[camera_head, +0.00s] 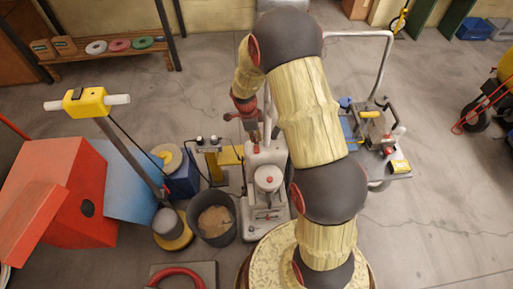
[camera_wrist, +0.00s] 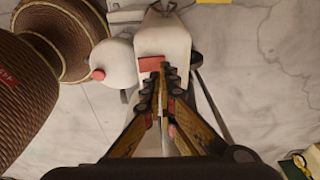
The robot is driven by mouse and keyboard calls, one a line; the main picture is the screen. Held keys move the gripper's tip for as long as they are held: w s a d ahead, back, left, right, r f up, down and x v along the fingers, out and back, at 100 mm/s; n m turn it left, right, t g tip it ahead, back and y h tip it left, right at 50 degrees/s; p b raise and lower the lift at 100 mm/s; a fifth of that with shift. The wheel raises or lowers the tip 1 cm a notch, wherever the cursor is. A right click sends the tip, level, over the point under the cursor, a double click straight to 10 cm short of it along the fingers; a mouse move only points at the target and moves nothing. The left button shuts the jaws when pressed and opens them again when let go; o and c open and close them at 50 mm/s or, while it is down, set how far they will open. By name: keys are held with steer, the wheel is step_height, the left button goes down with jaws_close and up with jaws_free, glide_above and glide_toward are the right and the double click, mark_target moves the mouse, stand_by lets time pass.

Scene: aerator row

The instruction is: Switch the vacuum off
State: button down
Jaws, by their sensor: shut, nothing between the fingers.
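The vacuum appears to be the white machine (camera_head: 262,158) standing in the middle of the floor, with a round white canister on its front. In the wrist view its white body (camera_wrist: 165,35) carries a red switch (camera_wrist: 151,63). My gripper (camera_wrist: 163,74) is shut and empty, its fingertips beside or over the right end of the red switch. The fingers hide part of the switch, and I cannot tell whether they touch it. In the head view my gripper (camera_head: 256,138) hangs just above the top of the machine. The switch's on or off position is not clear.
A dark bucket (camera_head: 215,222) stands left of the machine, near a yellow-headed floor machine (camera_head: 85,102) and a red box (camera_head: 50,190). A cart (camera_head: 380,140) stands to the right. A wooden shelf (camera_head: 110,53) is at the back left. Floor at the lower right is clear.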

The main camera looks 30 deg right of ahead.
mark_target(256, 146)
steer(key=shift+r+p, duration=0.95)
steer(key=shift+r, duration=1.15)
steer(key=shift+f, duration=0.1)
